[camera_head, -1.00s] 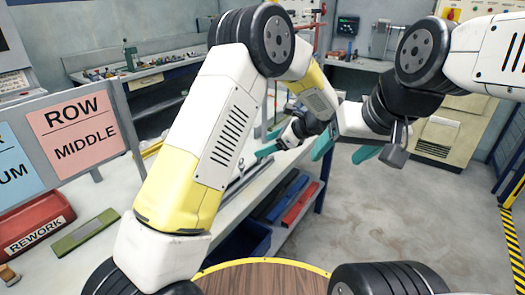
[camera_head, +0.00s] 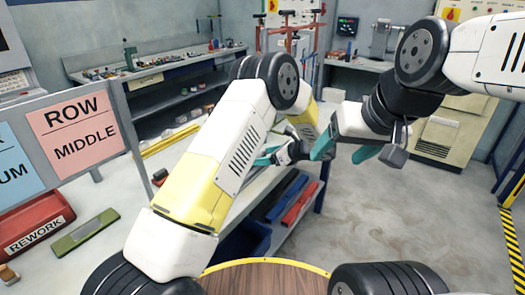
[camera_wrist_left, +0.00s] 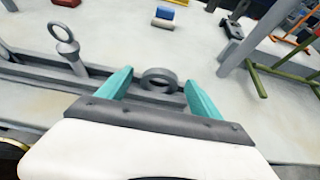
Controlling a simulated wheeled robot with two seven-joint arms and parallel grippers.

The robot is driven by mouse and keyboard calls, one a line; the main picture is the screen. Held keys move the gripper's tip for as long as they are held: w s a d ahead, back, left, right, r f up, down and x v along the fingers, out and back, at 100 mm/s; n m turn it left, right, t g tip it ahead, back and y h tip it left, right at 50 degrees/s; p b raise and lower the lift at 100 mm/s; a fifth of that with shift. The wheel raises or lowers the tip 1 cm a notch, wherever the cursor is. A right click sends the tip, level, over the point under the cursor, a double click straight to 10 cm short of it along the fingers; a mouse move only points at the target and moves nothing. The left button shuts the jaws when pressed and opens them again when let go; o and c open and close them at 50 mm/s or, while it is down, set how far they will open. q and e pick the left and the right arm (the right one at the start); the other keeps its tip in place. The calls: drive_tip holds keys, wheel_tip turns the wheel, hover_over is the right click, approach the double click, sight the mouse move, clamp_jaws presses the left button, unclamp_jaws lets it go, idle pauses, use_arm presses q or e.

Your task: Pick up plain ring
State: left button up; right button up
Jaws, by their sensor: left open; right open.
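In the left wrist view a plain grey ring (camera_wrist_left: 160,79) lies at the edge of a long grey rail, between and beyond the two teal fingers of my left gripper (camera_wrist_left: 160,92). The fingers are open and I see no contact with the ring. A second grey ring on an upright stem (camera_wrist_left: 66,46) stands on the rail to the left. In the head view my left gripper (camera_head: 272,154) is over the bench, partly hidden by its arm. My right gripper (camera_head: 343,148) is open and empty, to the right of it.
The rail (camera_wrist_left: 50,72) runs along the bench. In the head view, a red REWORK bin (camera_head: 35,224) and a ROW MIDDLE sign (camera_head: 75,130) are at the left. The floor at right is clear.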

use_arm(q)
drive_tip(key=c, duration=1.5)
drive_tip(key=shift+r, duration=0.1)
